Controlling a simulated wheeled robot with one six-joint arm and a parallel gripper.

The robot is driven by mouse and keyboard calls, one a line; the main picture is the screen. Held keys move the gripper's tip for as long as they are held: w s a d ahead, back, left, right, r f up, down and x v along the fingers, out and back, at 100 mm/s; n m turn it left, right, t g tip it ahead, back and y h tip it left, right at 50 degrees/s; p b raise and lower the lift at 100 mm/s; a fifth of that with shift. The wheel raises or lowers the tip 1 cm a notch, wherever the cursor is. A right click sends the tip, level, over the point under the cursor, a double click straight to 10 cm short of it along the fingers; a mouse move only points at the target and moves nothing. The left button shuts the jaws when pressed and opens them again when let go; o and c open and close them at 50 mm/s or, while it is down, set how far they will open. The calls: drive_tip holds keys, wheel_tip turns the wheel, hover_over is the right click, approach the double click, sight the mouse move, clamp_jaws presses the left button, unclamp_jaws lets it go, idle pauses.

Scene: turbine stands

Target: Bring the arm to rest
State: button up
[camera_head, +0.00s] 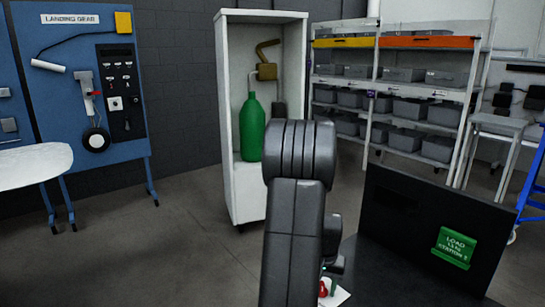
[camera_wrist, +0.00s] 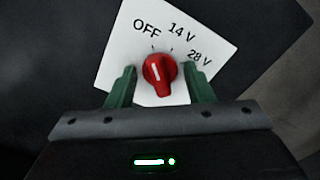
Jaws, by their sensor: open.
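In the wrist view my gripper (camera_wrist: 160,69) is open, its two green fingers apart on either side of a red knob (camera_wrist: 160,73). Gaps show between the fingers and the knob; I cannot tell how far above it they are. The knob sits on a white plate (camera_wrist: 206,24) marked OFF, 14 V and 28 V. Its white mark points up, roughly to the OFF side. In the head view my arm (camera_head: 295,210) stands bent in the middle foreground and hides the gripper. Part of the red knob (camera_head: 323,289) shows low beside it.
A black panel with a green label (camera_head: 454,248) stands at right. A white cabinet (camera_head: 233,120) with a green bottle (camera_head: 251,130) stands behind my arm. Shelves of grey bins (camera_head: 412,110) line the back right, and a blue landing gear board (camera_head: 70,95) stands left. Floor at left centre is clear.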

drive_tip(key=shift+m, duration=1.3)
